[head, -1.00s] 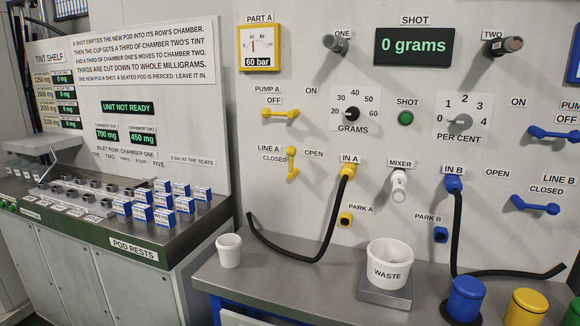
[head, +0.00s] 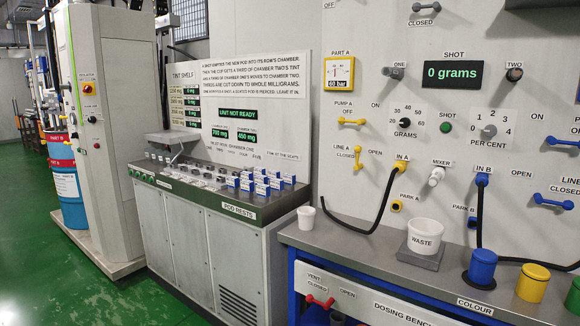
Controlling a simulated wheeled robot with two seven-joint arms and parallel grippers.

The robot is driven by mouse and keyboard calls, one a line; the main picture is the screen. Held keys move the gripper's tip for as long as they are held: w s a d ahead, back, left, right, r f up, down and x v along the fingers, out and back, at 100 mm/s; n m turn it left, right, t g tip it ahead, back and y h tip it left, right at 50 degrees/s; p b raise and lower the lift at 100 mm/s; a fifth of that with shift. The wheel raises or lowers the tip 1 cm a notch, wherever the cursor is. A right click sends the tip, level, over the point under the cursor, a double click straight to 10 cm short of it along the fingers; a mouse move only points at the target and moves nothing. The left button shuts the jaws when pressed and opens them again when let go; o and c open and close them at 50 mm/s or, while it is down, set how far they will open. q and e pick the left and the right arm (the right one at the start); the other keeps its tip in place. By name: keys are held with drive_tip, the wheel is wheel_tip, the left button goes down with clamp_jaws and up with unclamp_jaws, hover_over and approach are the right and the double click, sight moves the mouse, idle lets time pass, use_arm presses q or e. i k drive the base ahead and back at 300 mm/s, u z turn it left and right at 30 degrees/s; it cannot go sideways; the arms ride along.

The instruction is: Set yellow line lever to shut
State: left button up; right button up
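The yellow line lever (head: 358,157) is on the wall panel in the head view, under the LINE A label. It stands roughly upright, with the word CLOSED to its left and OPEN to its right. A second yellow lever (head: 351,122), at PUMP A, lies roughly level below the word OFF. Neither of my grippers shows in the view, so nothing is seen touching the levers.
The dosing bench (head: 303,237) runs below the panel, with a white cup (head: 306,218), a waste bucket (head: 425,238) and coloured pots. A black hose (head: 383,206) hangs from IN A. Left are the pod counter and a tall cabinet (head: 104,130). Green floor (head: 60,285) is clear at lower left.

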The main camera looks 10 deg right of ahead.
sight(358, 150)
drive_tip(key=z, duration=1)
drive_tip(key=i, duration=1.1)
drive_tip(key=u, duration=0.25)
